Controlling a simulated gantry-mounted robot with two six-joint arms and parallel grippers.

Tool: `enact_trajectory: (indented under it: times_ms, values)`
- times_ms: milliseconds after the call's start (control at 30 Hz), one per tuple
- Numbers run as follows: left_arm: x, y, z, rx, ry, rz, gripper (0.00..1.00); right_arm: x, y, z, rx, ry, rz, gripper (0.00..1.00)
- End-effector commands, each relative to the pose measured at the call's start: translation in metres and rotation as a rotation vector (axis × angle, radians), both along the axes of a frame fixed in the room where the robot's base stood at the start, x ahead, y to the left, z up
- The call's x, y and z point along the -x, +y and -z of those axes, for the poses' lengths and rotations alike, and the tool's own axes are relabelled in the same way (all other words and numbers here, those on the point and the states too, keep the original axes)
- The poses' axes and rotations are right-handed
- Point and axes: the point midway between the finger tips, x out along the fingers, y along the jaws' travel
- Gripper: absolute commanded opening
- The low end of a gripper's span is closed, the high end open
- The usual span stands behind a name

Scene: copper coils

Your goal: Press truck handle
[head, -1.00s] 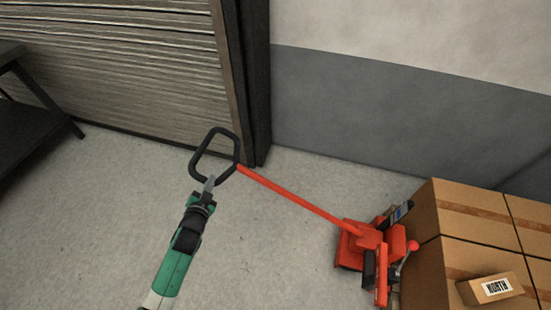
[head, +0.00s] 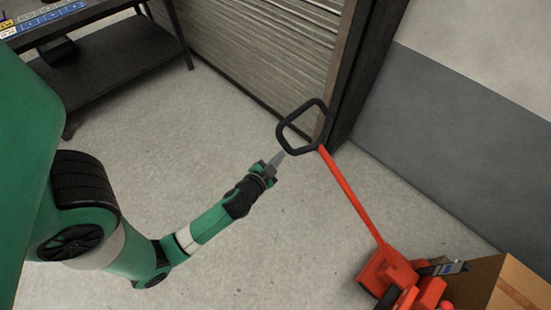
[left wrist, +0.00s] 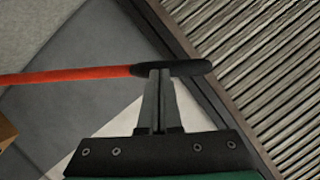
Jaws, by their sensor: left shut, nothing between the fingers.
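The truck handle is a black loop (head: 281,131) on top of a long red shaft (head: 349,193) that leans up from the red pallet truck (head: 389,268) at lower right. My left gripper (head: 281,156) is shut and empty, its tips at the loop's near lower edge. In the left wrist view the closed fingers (left wrist: 158,78) meet the black handle bar (left wrist: 188,69) in the picture, with the red shaft (left wrist: 70,75) running left. I cannot tell whether they touch. My right gripper is not in view.
A ribbed shutter (head: 255,55) with a dark frame post (head: 365,70) stands behind the handle. A dark shelf table (head: 110,60) is at upper left. A cardboard box (head: 513,290) is at lower right. The grey floor around my left arm is clear.

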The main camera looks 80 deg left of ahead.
Motion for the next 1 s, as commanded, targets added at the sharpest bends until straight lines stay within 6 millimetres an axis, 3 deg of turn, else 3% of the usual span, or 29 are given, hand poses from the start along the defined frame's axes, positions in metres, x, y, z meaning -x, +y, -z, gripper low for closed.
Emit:
enact_trajectory:
  times_ms: [100,267,1000]
  values:
    - [0.014,-0.015,-0.01,-0.001,-0.001,0.005,0.0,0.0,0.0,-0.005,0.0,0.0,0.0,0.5]
    - [0.024,-0.025,-0.016,-0.003,-0.005,0.004,0.0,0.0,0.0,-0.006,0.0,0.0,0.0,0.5]
    - [0.025,-0.026,-0.017,-0.003,-0.008,0.004,0.0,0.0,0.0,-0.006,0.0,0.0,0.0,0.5]
